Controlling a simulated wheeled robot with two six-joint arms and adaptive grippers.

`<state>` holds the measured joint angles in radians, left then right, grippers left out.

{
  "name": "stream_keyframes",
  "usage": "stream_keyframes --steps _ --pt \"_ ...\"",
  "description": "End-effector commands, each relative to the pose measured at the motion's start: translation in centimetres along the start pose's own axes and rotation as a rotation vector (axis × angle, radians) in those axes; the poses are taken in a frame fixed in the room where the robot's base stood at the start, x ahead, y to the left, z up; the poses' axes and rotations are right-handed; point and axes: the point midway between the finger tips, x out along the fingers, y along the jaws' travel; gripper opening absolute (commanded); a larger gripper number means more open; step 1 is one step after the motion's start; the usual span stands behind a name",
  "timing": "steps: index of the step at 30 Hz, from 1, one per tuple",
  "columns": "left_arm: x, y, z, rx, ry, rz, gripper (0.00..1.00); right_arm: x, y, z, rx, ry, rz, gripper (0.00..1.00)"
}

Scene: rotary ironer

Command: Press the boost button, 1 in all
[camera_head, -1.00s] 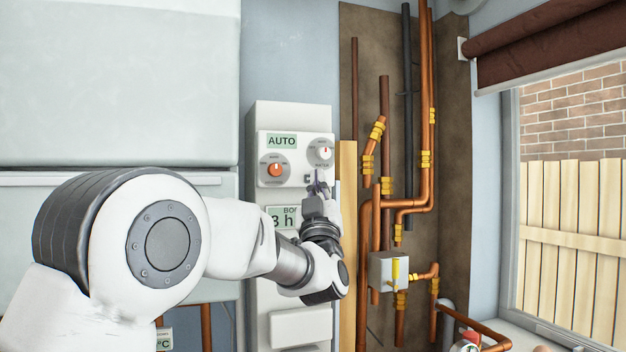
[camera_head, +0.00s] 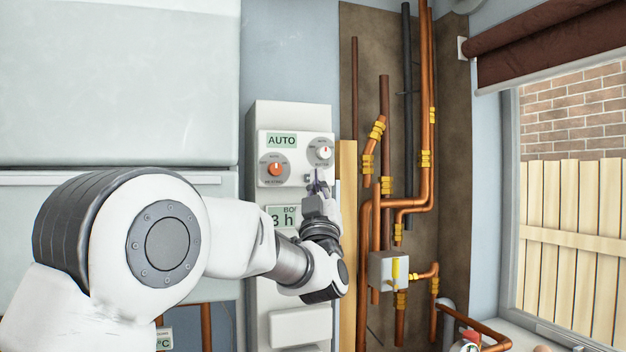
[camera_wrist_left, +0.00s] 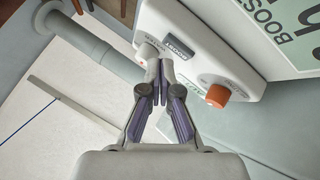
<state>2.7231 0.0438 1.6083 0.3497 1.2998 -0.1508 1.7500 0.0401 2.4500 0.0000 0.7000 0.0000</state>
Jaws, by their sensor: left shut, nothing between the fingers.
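The control panel (camera_head: 292,143) is on a white upright box on the wall. It bears an AUTO display, an orange knob (camera_head: 275,169) and a white knob (camera_head: 323,151). My left gripper (camera_head: 317,183) is shut and empty at the panel's lower right, below the white knob. A small dark button (camera_head: 307,178) shows just left of its tips. In the left wrist view, the shut fingertips (camera_wrist_left: 159,66) are close to a dark label or button (camera_wrist_left: 176,48), which seems to read BOOST. I cannot tell whether they touch it. My right gripper is not in view.
A lower display (camera_head: 284,217) reads 3 h, partly hidden by my arm. Copper pipes (camera_head: 425,130) with yellow fittings and a grey valve box (camera_head: 387,271) stand right of the panel. A wooden strip (camera_head: 347,200) runs beside the box. A window is at far right.

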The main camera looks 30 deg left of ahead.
Motion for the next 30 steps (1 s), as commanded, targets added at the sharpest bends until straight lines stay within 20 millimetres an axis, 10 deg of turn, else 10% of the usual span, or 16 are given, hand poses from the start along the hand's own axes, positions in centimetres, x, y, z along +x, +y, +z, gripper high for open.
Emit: stream_keyframes --steps 30 --pt "0.87 -0.7 0.64 0.0 -0.001 -0.001 0.0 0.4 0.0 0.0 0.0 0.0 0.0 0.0"
